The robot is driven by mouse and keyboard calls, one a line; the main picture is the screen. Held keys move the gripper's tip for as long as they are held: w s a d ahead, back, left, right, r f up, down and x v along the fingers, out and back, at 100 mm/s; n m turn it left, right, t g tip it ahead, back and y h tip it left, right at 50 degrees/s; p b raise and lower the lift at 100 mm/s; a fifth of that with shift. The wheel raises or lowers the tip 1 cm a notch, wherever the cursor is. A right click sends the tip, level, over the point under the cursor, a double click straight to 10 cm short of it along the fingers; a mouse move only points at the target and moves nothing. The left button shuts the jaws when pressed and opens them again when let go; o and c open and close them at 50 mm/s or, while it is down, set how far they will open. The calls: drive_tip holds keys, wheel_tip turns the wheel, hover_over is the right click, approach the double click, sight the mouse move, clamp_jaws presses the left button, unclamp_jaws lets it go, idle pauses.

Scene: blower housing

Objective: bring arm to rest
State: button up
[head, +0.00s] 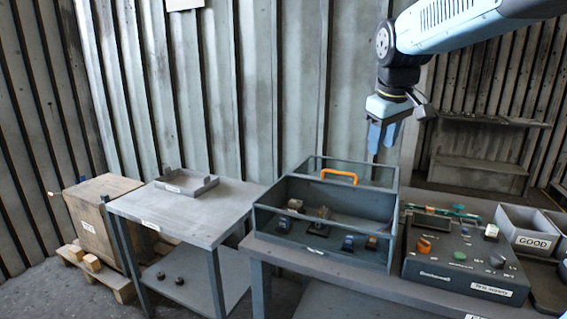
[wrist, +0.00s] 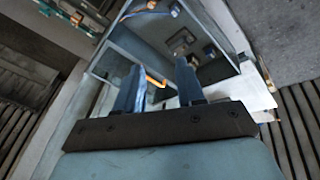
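My blue arm (head: 450,25) reaches in from the upper right in the head view. My gripper (head: 381,140) hangs from it, pointing down, in the air above the back right of the grey toolbox (head: 330,253). In the wrist view, the two blue fingers of my gripper (wrist: 160,85) stand apart with nothing between them. The toolbox's orange handle (wrist: 154,78) shows beyond the gap, at a distance. My gripper touches nothing that I can see.
The toolbox holds several small parts. To its right are a test box (head: 462,255) with knobs and a grey bin marked GOOD (head: 533,242). A side table (head: 190,225) with a shallow tray (head: 187,186) and a wooden crate (head: 95,225) stand to the left.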

drive_tip(key=s+f+m, duration=0.3)
drive_tip(key=s+f, duration=0.1)
drive_tip(key=s, duration=0.5)
drive_tip(key=s+d+f+m+t, duration=0.1)
drive_tip(key=s+f, duration=0.3)
drive_tip(key=s, duration=0.5)
drive_tip(key=shift+s+d+f+m+t+y, duration=0.3)
drive_tip(key=shift+s+m, duration=0.1)
drive_tip(key=shift+m, duration=0.5)
